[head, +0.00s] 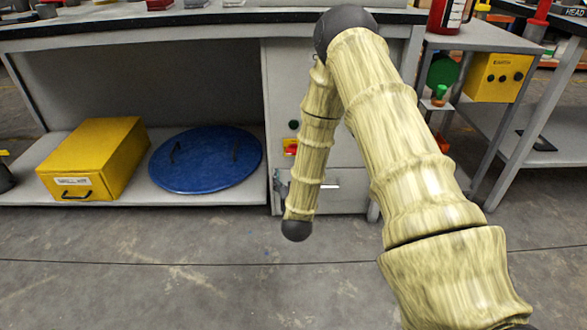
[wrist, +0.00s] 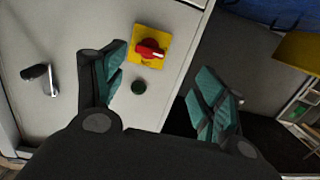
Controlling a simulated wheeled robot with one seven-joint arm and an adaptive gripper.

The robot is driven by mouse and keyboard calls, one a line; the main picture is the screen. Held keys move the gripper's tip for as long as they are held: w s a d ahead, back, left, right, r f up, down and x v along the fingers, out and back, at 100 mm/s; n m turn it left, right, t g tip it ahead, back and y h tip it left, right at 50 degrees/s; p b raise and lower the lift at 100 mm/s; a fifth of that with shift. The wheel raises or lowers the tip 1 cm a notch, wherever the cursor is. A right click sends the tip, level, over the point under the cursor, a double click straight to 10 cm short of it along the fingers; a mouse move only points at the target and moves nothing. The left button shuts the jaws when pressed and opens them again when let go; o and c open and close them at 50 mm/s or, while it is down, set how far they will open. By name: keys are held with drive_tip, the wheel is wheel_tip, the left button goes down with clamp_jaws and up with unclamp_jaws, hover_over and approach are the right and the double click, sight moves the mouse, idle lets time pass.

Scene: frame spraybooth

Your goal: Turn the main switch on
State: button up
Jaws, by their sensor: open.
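The main switch is a red rotary knob (wrist: 150,50) on a square yellow plate (wrist: 137,58), set in a grey cabinet front. A pale bar lies across the knob, pointing right in the wrist view. In the head view the switch plate (head: 290,148) is partly hidden by my arm. My gripper (wrist: 160,70) is open and empty, with teal-padded fingers. In the wrist view the switch appears between the fingertips, nearer the left finger, and I see no contact. My gripper cannot be made out in the head view.
A dark round button (wrist: 138,87) sits beside the switch plate. A black and metal handle (wrist: 40,76) stands out from the same panel. A blue round lid (head: 207,160) and a yellow box (head: 97,158) lie on the low shelf. The workbench top (head: 170,16) overhangs the cabinet.

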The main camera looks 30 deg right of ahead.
drive_tip(key=w+d+h+b, duration=0.1)
drive_tip(key=w+d+b, duration=0.5)
drive_tip(key=w, duration=0.4)
drive_tip(key=shift+d+m, duration=0.3)
drive_tip(key=shift+d, duration=0.4)
drive_tip(key=shift+r, duration=0.1)
drive_tip(key=c, duration=1)
